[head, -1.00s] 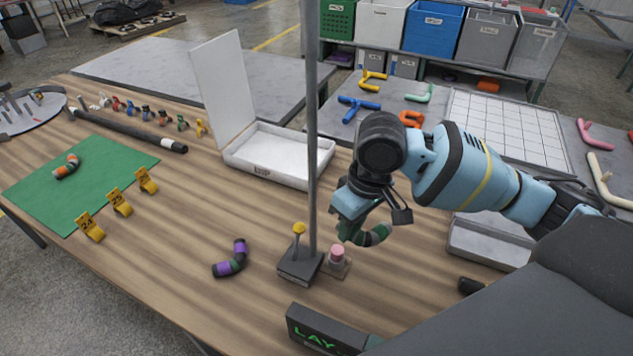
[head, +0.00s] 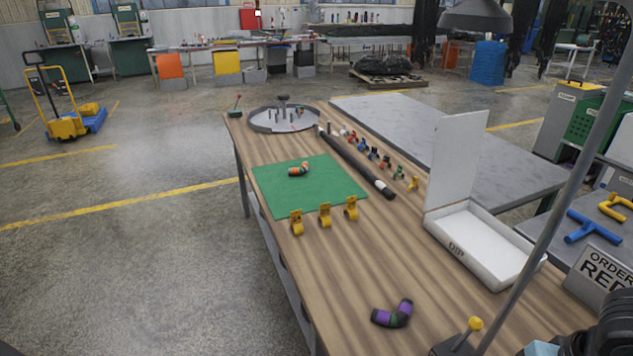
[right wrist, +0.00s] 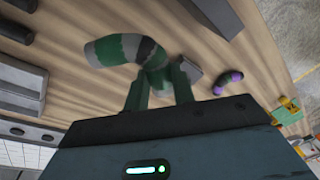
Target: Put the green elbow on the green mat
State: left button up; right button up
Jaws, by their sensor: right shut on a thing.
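My right gripper (right wrist: 158,85) is shut on the green elbow (right wrist: 130,52), a curved green piece with grey and dark bands, seen in the right wrist view above the wooden table. The green mat (head: 330,185) lies at the far left part of the table in the head view. An orange-banded elbow (head: 299,170) lies on the mat's back part. In the head view only part of my right arm shows at the lower right; the held elbow is not clearly seen there. My left gripper is not in view.
Yellow number tags (head: 325,214) stand along the mat's front edge. A purple-banded elbow (head: 392,314) lies near the table's front. A black bar (head: 357,163), a white box (head: 484,243) and a grey pole (head: 555,190) are further right. The mat's middle is bare.

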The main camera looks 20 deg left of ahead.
aim_at(314, 193)
jog(key=j, duration=0.5)
jog(key=i+j, duration=0.15)
jog(key=j, duration=0.85)
jog(key=i+j, duration=0.15)
jog(key=j, duration=0.25)
jog(key=i+j, duration=0.2)
jog(key=j, duration=0.15)
jog(key=i+j, duration=0.15)
jog(key=i, duration=0.25)
jog(key=i+j+u, duration=0.1)
jog(key=i, duration=0.3)
jog(key=i+l, duration=0.25)
